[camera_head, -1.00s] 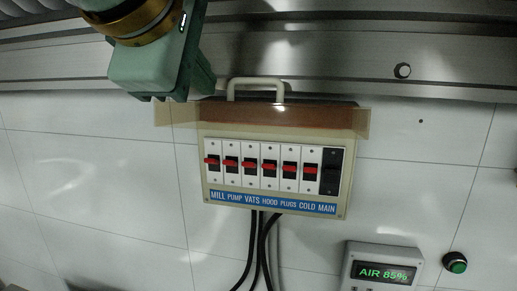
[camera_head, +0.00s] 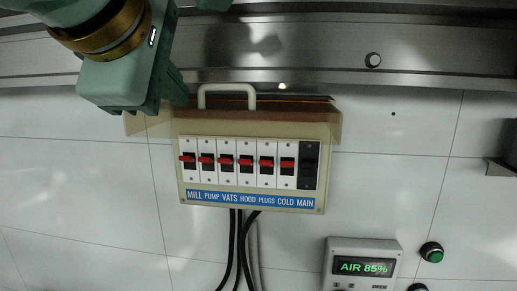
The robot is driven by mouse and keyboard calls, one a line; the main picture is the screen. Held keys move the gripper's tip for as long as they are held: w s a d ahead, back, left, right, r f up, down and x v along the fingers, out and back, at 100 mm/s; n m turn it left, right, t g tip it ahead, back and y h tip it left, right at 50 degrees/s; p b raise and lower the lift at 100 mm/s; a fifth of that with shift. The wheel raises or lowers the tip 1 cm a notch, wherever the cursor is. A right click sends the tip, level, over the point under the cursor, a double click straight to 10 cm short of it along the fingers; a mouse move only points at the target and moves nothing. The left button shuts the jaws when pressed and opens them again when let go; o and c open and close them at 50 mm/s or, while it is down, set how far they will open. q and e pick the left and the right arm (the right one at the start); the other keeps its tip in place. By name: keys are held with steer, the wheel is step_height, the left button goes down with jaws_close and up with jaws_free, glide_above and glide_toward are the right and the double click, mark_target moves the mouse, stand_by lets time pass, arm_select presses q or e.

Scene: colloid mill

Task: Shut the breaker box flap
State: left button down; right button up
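The breaker box (camera_head: 322,170) is a cream box on the tiled wall, with a row of switches with red levers, a black switch at the right end and a blue label strip. Its brownish see-through flap (camera_head: 290,104) is raised at the top, seen nearly edge-on, and the switches are uncovered. A cream loop handle (camera_head: 227,89) stands up from the flap. My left gripper (camera_head: 166,100) is green and comes in from the top left, just left of the handle with a small gap in the picture. Its fingers are not clear enough to tell open from shut. My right gripper is out of view.
A metal rail (camera_head: 440,65) runs along the wall above the box. Black cables (camera_head: 240,240) hang below it. The wall right of the box is largely clear.

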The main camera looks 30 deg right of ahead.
mark_target(173, 134)
arm_select(q)
steer(key=shift+f+b, duration=1.2)
steer(key=shift+f, duration=0.2)
steer(key=shift+w+a+f+b, duration=0.1)
steer(key=shift+f+b, duration=1.25)
steer(key=shift+f, duration=0.1)
steer(key=s+a+b, duration=0.4)
steer(key=s+a, duration=0.2)
steer(key=s, duration=0.2)
steer(key=shift+s+f, duration=0.15)
steer(key=shift+f, duration=0.3)
